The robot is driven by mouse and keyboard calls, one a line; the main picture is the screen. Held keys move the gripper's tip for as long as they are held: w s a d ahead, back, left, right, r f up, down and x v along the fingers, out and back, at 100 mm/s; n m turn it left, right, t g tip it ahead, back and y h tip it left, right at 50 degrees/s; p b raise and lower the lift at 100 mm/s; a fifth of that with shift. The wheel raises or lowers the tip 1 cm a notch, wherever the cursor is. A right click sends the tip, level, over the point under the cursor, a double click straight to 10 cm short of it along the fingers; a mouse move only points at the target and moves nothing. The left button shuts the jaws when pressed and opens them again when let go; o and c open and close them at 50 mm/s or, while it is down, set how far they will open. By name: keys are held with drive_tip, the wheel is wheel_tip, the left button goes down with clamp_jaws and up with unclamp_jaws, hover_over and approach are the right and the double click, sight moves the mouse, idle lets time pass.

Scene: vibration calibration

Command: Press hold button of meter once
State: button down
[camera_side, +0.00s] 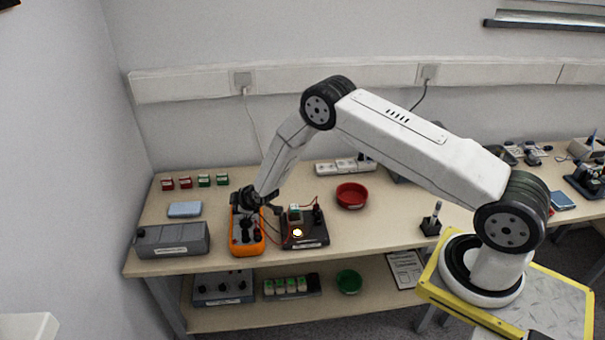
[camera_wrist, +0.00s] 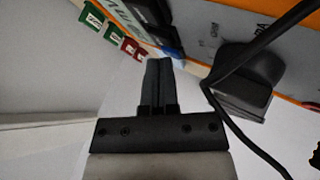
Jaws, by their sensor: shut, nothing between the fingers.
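The orange meter (camera_side: 261,243) lies on the bench in the side view, left of the dark vibration unit. Its orange edge (camera_wrist: 293,97) and grey face show at the upper right of the wrist view, with a black part and cable in front. My gripper (camera_side: 246,212) is over the meter's upper part in the side view and hides some of it. In the wrist view the fingers (camera_wrist: 159,66) are together and empty, close to the meter's edge. I cannot make out the hold button, nor whether the fingertips touch the meter.
A grey box (camera_side: 180,240) stands left of the meter. The dark unit (camera_side: 304,229), with a lit spot and red leads, stands close on its right. A red bowl (camera_side: 351,195) is farther right.

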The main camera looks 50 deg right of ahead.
drive_tip(key=shift+f, duration=0.15)
idle(0.3)
drive_tip(key=shift+r, duration=0.8)
drive_tip(key=shift+r, duration=0.15)
drive_tip(key=shift+r, duration=2.35)
drive_tip(key=shift+r, duration=0.1)
